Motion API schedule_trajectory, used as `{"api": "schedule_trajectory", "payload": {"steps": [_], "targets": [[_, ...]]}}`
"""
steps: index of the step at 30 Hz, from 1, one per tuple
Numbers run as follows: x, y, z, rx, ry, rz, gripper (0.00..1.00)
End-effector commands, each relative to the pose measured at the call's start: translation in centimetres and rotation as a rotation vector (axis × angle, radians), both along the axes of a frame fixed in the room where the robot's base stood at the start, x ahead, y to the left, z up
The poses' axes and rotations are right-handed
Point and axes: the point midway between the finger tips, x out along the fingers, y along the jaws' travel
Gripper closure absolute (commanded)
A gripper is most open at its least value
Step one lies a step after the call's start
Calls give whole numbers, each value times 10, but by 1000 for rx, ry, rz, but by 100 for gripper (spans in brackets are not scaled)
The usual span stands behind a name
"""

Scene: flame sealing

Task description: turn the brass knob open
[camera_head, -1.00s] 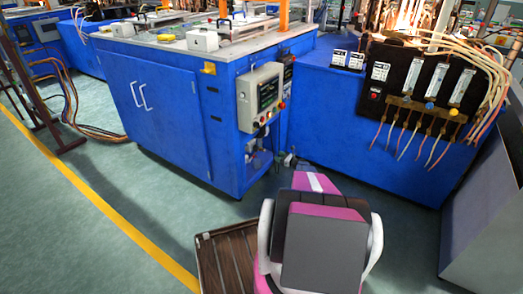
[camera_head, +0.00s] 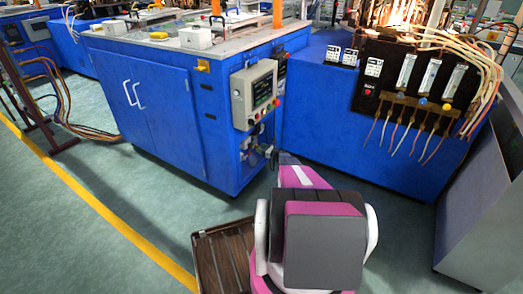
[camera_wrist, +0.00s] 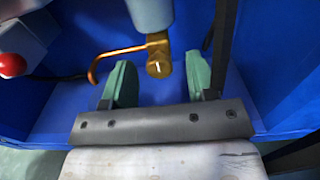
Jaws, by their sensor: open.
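A brass knob (camera_wrist: 158,58) shows in the wrist view, at the lower end of a grey cylinder (camera_wrist: 150,12). A copper tube (camera_wrist: 108,58) bends away from it to the left. My gripper (camera_wrist: 158,72) is open, with one green finger on each side of the knob in the picture. A gap shows between the knob and each finger, and I cannot tell how far ahead of the fingertips it lies. In the head view my gripper (camera_head: 272,158) is low by the right end of the blue cabinet (camera_head: 165,115); the knob cannot be made out there.
A grey control box (camera_head: 254,92) is on the cabinet above my gripper. A red button (camera_wrist: 12,65) shows at the left in the wrist view. A blue bench (camera_head: 330,125) with gauges and hoses stands to the right. Open floor (camera_head: 110,180) lies to the left.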

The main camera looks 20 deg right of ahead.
Motion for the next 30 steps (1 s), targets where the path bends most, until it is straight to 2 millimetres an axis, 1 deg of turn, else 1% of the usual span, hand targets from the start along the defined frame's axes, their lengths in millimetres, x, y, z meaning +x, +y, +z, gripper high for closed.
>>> {"api": "schedule_trajectory", "payload": {"steps": [4, 5, 6, 9, 20, 26, 30], "targets": [[0, 0, 0, 0, 0, 0, 47], [0, 0, 0, 0, 0, 0, 54], [0, 0, 0, 0, 0, 0, 67], [0, 0, 0, 0, 0, 0, 96], [0, 0, 0, -28, -21, 0, 96], [-1, 0, 0, -110, -85, 0, 96], [-1, 0, -1, -199, -154, 0, 96]]}}
